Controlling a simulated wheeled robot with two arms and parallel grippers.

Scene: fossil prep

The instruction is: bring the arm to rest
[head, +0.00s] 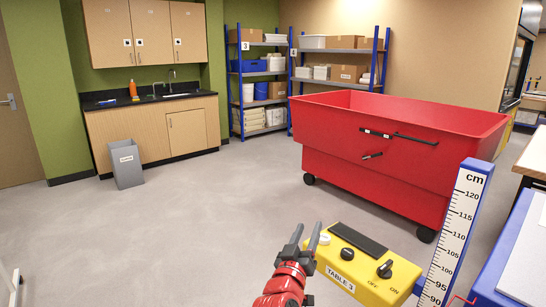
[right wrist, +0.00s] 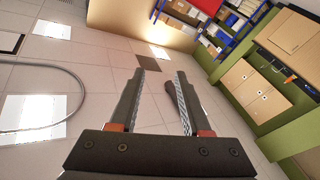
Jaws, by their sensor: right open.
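My right gripper (head: 308,237) is at the lower middle of the head view, at the end of my red arm (head: 285,285). Its two fingers point up and stand apart with nothing between them. It appears just left of a yellow control box labelled "TABLE 3" (head: 350,283); I cannot tell whether they touch. In the right wrist view the gripper (right wrist: 163,75) is open and empty, and the camera looks up toward the ceiling. A dark rod-like shape beside the right finger there is unclear. My left gripper is not in view.
A large red wheeled bin (head: 385,160) stands beyond the box. A blue post with a cm scale (head: 455,235) and a blue-edged table (head: 510,260) are at right. A grey waste bin (head: 125,165) stands by the sink cabinet (head: 155,130).

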